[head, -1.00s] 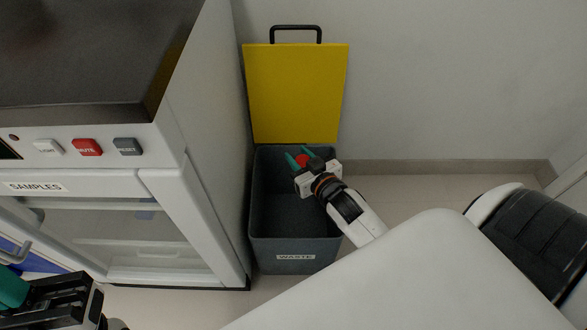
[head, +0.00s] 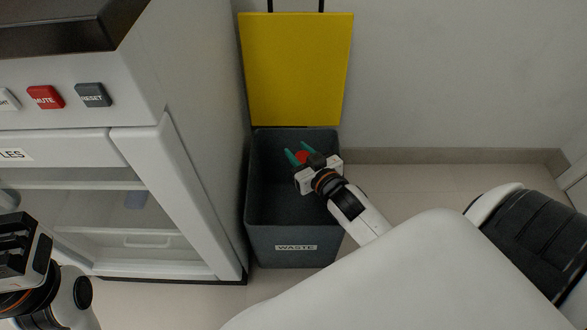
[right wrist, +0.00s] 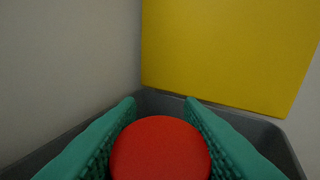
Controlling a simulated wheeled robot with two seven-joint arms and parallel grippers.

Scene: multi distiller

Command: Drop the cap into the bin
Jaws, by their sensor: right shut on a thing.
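The red cap (head: 302,157) is between the green fingers of my right gripper (head: 298,154), which is shut on it. In the right wrist view the cap (right wrist: 160,149) fills the space between both fingers (right wrist: 160,112). The grey waste bin (head: 293,232) stands on the floor with its yellow lid (head: 295,70) raised against the wall. My right gripper is over the bin's opening, towards its back right. The bin's rim also shows in the wrist view (right wrist: 265,130). My left gripper (head: 25,245) is at the lower left edge; its fingers are not clearly visible.
A wall is behind the bin. The floor (head: 430,190) to the bin's right is clear.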

